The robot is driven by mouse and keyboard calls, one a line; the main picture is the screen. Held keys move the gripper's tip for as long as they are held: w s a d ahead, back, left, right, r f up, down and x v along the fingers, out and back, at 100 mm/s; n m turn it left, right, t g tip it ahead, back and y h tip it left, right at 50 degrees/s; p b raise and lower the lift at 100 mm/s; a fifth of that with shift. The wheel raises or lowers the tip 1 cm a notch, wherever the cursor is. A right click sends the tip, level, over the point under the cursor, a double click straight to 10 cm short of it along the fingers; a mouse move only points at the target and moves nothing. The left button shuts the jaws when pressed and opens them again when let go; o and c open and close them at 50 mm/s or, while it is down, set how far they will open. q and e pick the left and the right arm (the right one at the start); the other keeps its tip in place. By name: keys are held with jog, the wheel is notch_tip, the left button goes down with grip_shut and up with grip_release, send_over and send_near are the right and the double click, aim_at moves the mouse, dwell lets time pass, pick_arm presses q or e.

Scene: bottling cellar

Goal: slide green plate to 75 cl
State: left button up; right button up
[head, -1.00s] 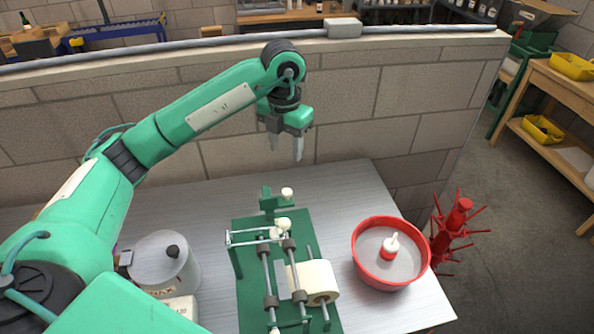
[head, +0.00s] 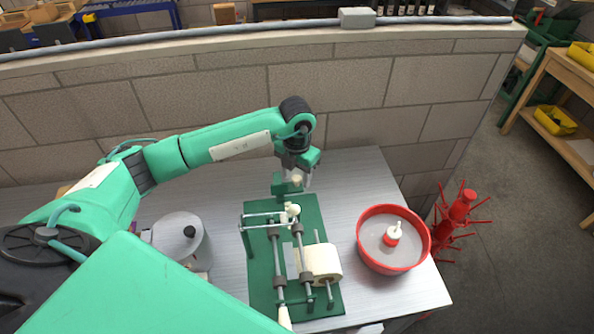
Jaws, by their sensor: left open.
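A bench machine with a green base (head: 262,291) stands on the metal table, with rods, rollers and a white label roll (head: 322,261). At its far end is a small upright green plate (head: 279,186) with a pale knob (head: 297,180) beside it. My left gripper (head: 301,181) is open and points down at this far end, its fingers close around or just behind the knob. I cannot tell whether they touch it. The gripper partly hides the plate. No 75 cl mark is readable. My right gripper is out of view.
A red basin (head: 364,252) with a red-and-white bottle-like pump (head: 393,235) stands right of the machine. A grey lidded pot (head: 176,243) stands to its left. A red bottle tree (head: 457,220) is beyond the table's right edge. A block wall (head: 230,95) runs behind.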

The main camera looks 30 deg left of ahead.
pick_arm(q)
jog(key=shift+c, duration=0.2)
grip_shut()
jog(key=shift+w+a+f+b, duration=0.2)
jog(key=shift+w+b, duration=0.1)
jog(key=shift+b, duration=0.2)
jog(key=w+a+b, duration=0.2)
jog(key=w, duration=0.1)
jog(key=w+a+b, duration=0.1)
jog(key=b, duration=0.1)
jog(key=shift+w+a+r, duration=0.15)
jog(key=shift+r, duration=0.15)
jog(key=shift+c, duration=0.2)
grip_release()
jog(key=shift+o, duration=0.4)
jog(key=shift+w+a+f, duration=0.1)
jog(key=shift+w, duration=0.05)
